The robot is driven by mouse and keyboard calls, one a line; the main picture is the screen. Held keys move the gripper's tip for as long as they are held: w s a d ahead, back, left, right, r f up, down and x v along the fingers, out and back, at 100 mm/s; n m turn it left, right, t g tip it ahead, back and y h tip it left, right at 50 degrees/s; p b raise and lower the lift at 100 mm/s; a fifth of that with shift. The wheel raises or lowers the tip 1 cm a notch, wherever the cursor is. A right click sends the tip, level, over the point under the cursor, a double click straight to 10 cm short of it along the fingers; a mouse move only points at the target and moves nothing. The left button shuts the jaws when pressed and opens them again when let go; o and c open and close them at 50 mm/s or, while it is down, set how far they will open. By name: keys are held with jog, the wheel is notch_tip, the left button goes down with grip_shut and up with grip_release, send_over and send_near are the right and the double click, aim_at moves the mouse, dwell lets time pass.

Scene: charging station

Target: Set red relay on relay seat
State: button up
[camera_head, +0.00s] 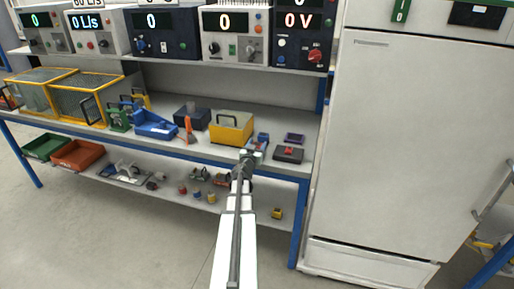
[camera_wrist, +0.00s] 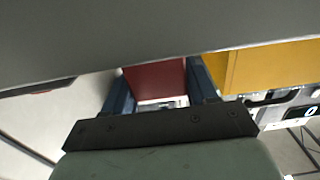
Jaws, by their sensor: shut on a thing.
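My gripper (camera_wrist: 159,88) has blue fingers, and they are shut on the red relay (camera_wrist: 155,76), a dark red block seen between them in the wrist view. In the head view my gripper (camera_head: 257,144) is over the front of the bench shelf, right of the yellow box, and the held relay is hard to make out there. To its right are a small purple open frame (camera_head: 294,138) and a dark block with a red top (camera_head: 288,154). I cannot tell for sure which is the relay seat.
A yellow box with a handle (camera_head: 231,128) stands close left of my gripper; it also shows in the wrist view (camera_wrist: 262,66). An orange tool (camera_head: 188,129) and a blue bin (camera_head: 155,125) are further left. A tall white cabinet (camera_head: 410,140) bounds the right side. Instruments line the upper shelf.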

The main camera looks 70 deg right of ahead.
jog(key=shift+f, duration=0.25)
jog(key=shift+f, duration=0.2)
jog(key=o, duration=1.2)
jog(key=shift+c, duration=0.2)
jog(key=a, duration=1.3)
jog(key=shift+w+a+r, duration=0.3)
jog(key=shift+a, duration=0.1)
jog(key=shift+w, duration=0.1)
